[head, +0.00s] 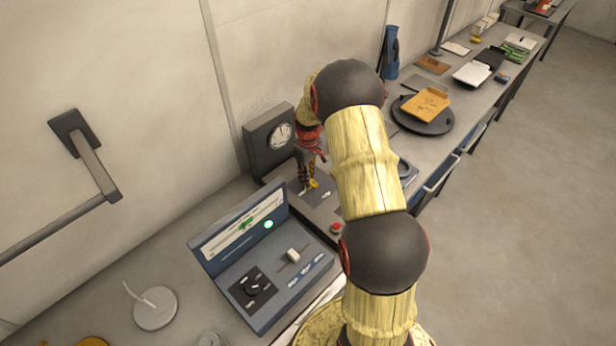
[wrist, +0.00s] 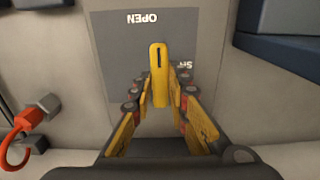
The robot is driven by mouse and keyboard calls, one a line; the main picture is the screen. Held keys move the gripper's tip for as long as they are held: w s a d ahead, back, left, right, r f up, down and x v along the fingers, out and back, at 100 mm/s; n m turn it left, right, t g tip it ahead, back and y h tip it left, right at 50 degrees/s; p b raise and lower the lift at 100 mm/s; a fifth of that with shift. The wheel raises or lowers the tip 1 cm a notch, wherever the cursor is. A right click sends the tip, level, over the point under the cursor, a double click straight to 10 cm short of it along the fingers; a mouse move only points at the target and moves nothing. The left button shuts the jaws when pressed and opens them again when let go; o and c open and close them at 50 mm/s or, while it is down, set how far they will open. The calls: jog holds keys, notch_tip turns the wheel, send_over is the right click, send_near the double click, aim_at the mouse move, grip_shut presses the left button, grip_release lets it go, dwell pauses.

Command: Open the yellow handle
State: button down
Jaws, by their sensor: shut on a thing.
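The yellow handle (wrist: 158,62) is a narrow bar with a dark slot, on a grey plate (wrist: 205,40) in the wrist view. The plate carries the word OPEN, upside down in this view, and a second word partly hidden beside the handle. My gripper (wrist: 160,91) has its fingers closed in on both sides of the handle, near its lower end in the picture. In the head view my gripper (head: 309,179) reaches down to the small yellow handle (head: 313,184), and the arm comes in from the right. The handle's pivot is hidden.
A dark box with a dial gauge (head: 268,140) stands close behind my gripper. A red button (head: 336,227) and a blue control console (head: 262,262) are nearer. An orange hook (wrist: 20,135) shows at left in the wrist view. A plate with an orange item (head: 425,104) lies farther along the bench.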

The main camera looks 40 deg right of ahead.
jog(key=shift+w, duration=0.1)
jog(key=c, duration=1.7)
grip_release()
notch_tip(320, 180, up, 12)
